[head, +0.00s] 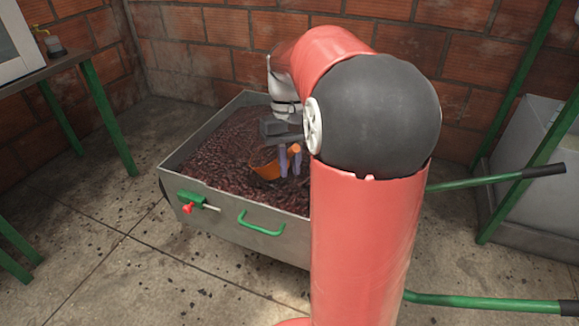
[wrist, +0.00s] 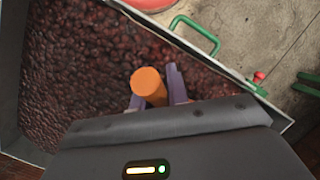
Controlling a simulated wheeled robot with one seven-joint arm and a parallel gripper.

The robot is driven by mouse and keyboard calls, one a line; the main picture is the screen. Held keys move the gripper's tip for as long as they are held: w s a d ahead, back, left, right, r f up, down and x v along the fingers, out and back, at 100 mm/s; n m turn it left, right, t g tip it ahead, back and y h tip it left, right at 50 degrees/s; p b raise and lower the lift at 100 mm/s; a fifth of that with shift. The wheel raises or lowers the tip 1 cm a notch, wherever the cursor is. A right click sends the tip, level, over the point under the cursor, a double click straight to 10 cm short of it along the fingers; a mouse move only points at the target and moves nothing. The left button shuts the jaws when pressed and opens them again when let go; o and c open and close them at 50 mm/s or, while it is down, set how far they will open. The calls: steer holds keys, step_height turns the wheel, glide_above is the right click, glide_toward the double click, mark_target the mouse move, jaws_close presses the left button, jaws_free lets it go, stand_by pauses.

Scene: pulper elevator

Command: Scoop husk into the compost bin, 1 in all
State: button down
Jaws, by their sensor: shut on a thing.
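Dark red-brown husk (head: 215,165) fills a grey metal bin (head: 235,231) in the middle of the head view. It also fills much of the wrist view (wrist: 75,80). My gripper (head: 289,162) is over the husk, its purple fingers shut on the orange handle of a scoop (head: 266,168). The scoop's bowl is low at the husk surface; how much husk it holds I cannot tell. In the wrist view the round orange handle end (wrist: 148,84) stands between the fingers (wrist: 158,95). My arm hides the bin's right part. I cannot make out a separate compost bin.
The bin's front has a green handle (head: 260,223) and a red-tipped latch (head: 190,206). Green handle bars (head: 500,179) stick out at right. A pale box (head: 535,150) stands far right, a green-legged table (head: 107,110) at left. Brick walls close the back.

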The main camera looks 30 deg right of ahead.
step_height(320, 180, up, 7)
steer(key=p, duration=0.5)
steer(key=shift+r, duration=2.4)
steer(key=f+y+b, duration=0.1)
steer(key=f+t+y+b, duration=0.1)
steer(key=d+f+t+y+b, duration=0.1)
steer(key=b, duration=0.1)
steer(key=shift+s+f, duration=0.35)
steer(key=shift+s, duration=0.05)
steer(key=shift+s+d+f+n+t+y+b, duration=0.1)
steer(key=shift+f+n+t+y+b, duration=0.25)
steer(key=shift+t+y+b, duration=0.4)
